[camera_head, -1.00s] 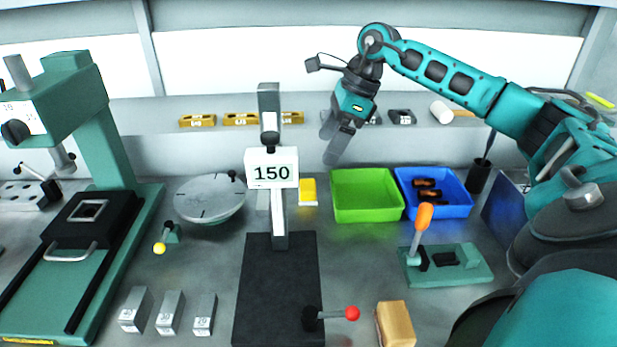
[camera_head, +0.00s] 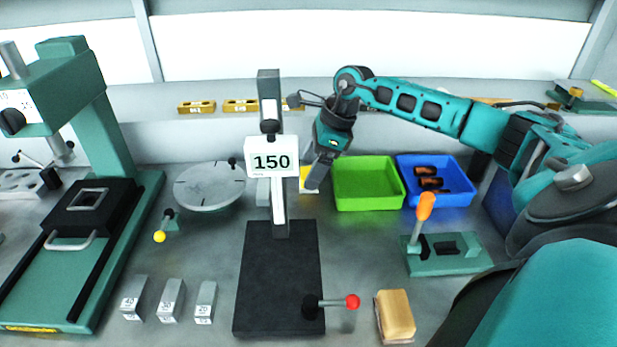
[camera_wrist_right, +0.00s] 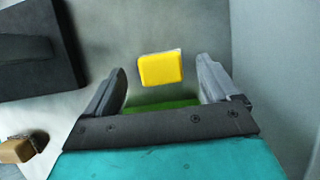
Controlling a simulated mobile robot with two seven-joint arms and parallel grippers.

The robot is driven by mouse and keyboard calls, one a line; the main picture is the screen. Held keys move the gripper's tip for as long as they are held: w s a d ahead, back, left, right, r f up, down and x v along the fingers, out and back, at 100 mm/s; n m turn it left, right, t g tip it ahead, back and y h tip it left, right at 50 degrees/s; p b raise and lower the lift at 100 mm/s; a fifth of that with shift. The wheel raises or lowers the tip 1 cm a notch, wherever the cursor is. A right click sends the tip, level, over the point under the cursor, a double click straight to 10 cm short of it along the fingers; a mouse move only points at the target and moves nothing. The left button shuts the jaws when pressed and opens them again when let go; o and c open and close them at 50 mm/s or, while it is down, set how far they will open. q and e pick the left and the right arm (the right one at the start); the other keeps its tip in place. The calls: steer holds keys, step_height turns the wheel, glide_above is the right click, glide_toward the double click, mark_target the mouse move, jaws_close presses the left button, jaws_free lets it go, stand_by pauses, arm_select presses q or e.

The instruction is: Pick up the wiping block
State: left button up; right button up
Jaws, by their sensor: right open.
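A yellow block with a pale base, which looks like the wiping block (camera_head: 304,173), lies on the grey table behind the gauge stand, left of the green bin. My right gripper (camera_head: 315,182) hangs over it, pointing down, and partly hides it in the head view. In the right wrist view the yellow block (camera_wrist_right: 160,70) shows whole, between the two spread fingers of my right gripper (camera_wrist_right: 162,78) and beyond them. The gripper is open and empty, with the block untouched. My left gripper is out of view.
The stand (camera_head: 280,200) with a "150" sign is close on the left. The green bin (camera_head: 368,205) and blue bin (camera_head: 440,208) stand to the right. A round plate (camera_head: 208,187) lies left. A tan block (camera_head: 396,313) lies at the front.

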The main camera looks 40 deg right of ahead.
steer(key=x, duration=0.2)
steer(key=shift+w+f, duration=0.1)
steer(key=shift+f, duration=0.2)
steer(key=shift+c, duration=0.3)
steer(key=c, duration=1.1)
